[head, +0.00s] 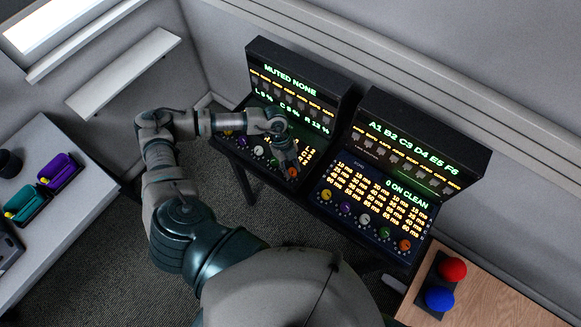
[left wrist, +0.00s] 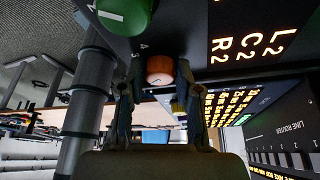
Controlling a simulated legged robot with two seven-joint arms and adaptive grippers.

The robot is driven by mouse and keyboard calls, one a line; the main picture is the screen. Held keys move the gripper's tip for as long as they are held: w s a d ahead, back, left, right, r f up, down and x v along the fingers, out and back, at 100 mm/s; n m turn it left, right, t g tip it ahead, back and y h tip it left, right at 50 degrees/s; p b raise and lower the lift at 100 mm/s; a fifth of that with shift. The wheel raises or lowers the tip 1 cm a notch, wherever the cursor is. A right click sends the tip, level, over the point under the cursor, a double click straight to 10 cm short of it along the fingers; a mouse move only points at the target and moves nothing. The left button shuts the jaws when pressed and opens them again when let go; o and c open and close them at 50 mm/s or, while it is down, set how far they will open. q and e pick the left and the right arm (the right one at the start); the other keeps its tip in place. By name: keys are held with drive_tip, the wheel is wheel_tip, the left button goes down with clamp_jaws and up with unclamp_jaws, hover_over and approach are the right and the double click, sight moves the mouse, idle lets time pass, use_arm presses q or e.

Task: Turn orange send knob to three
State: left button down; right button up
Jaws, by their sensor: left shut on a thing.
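My left gripper (head: 288,161) is at the lower right corner of the left console (head: 240,148), over an orange knob (head: 292,173). In the left wrist view the orange knob (left wrist: 160,68) sits between the two fingers of my left gripper (left wrist: 158,82), which are shut on its sides. A green knob (left wrist: 126,14) is close by. My right gripper is not in view.
The right console (head: 372,190) stands close beside, with its own row of coloured knobs, including an orange one (head: 404,245). A grey table (head: 70,207) with small trays is at left.

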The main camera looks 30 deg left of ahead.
use_arm(q)
drive_tip(key=m+g, duration=0.1)
drive_tip(key=m, duration=0.2)
drive_tip(key=shift+d+y, duration=0.2)
drive_tip(key=shift+y, duration=0.1)
drive_tip(key=m+g+y+b, duration=0.1)
drive_tip(key=m, duration=0.2)
drive_tip(key=shift+w+f+m, duration=0.1)
drive_tip(key=shift+m, duration=0.3)
drive_tip(key=m+y+b, duration=0.1)
drive_tip(key=m, duration=0.2)
drive_tip(key=shift+d+g, duration=0.1)
drive_tip(key=shift+g, duration=0.2)
drive_tip(key=shift+m+y+b, duration=0.7)
drive_tip(key=shift+m+y, duration=0.1)
drive_tip(key=shift+m, duration=0.9)
drive_tip(key=c, duration=0.8)
unclamp_jaws()
